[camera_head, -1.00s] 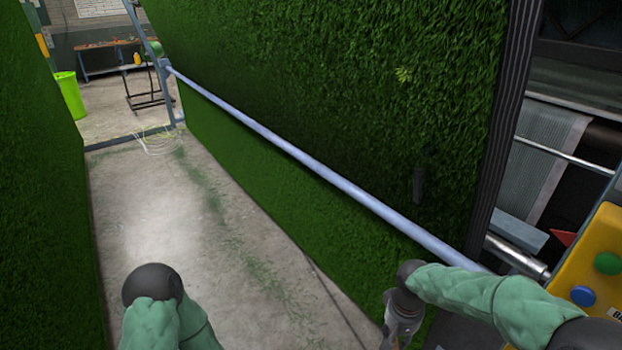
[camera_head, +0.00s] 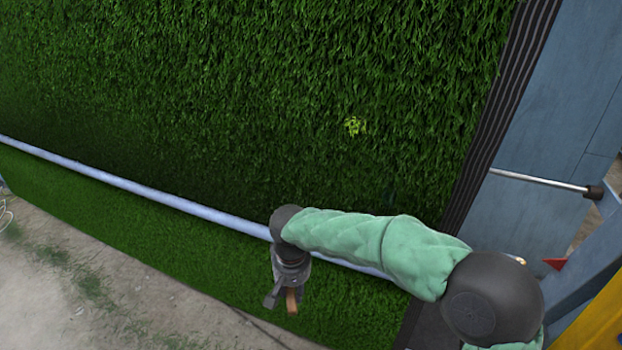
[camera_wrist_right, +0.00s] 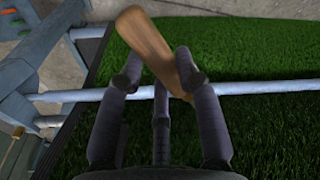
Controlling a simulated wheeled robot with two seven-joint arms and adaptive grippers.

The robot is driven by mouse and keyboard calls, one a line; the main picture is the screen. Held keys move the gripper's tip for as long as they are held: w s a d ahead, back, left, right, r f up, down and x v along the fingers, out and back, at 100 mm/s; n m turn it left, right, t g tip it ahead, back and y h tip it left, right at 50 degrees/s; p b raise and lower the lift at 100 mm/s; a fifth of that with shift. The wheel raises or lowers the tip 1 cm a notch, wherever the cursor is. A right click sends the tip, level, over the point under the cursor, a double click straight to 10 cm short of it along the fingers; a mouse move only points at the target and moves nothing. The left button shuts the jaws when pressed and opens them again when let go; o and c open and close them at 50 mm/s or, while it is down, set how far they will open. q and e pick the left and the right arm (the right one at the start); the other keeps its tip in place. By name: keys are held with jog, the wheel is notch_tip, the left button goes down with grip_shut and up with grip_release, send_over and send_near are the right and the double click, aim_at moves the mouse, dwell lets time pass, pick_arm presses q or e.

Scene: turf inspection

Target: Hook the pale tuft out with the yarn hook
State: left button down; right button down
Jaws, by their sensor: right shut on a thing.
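The pale tuft (camera_head: 355,125) is a small yellow-green patch in the dark green turf wall (camera_head: 200,70), right of centre in the head view. My right gripper (camera_head: 281,297) hangs below and left of it, apart from it, in front of the lower turf. It is shut on a brown wooden handle, taken as the yarn hook (camera_head: 292,302). In the right wrist view the handle (camera_wrist_right: 150,45) lies slanted between the fingers (camera_wrist_right: 160,74). The metal hook end cannot be made out. My left gripper is out of view.
A pale blue horizontal bar (camera_head: 150,190) runs across the front of the turf, close to my right gripper. A dark ribbed edge strip (camera_head: 515,85) bounds the turf on the right, with grey-blue machine panels (camera_head: 570,110) beyond.

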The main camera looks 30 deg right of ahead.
jog(key=s+d+r+m+h+p, duration=0.15)
jog(key=r+p, duration=0.25)
jog(key=r, duration=0.6)
jog(key=s+d+r+m+t+p, duration=0.1)
jog(key=s+r+m+p, duration=0.25)
jog(key=r, duration=0.75)
jog(key=s+d+r+m+h+p, duration=0.1)
jog(key=r+p, duration=0.4)
jog(key=r, duration=0.5)
jog(key=w+d+r+p, duration=0.1)
jog(key=w+d+p, duration=0.1)
jog(key=w+d, duration=0.2)
jog(key=shift+w+d+r+p, duration=0.3)
jog(key=shift+d+r, duration=0.1)
jog(key=shift+d, duration=0.15)
jog(key=shift+y, duration=0.25)
jog(key=shift+w+d+r+p, duration=0.25)
jog(key=shift+w+d+p, duration=0.2)
jog(key=shift+d, duration=0.2)
jog(key=shift+w+d+r+p, duration=0.25)
jog(key=shift+w+d+p, duration=0.1)
jog(key=shift+w+d, duration=0.25)
jog(key=shift+f, duration=0.1)
jog(key=shift+b+x, duration=0.8)
jog(key=shift+x, duration=0.25)
jog(key=shift+f, duration=0.15)
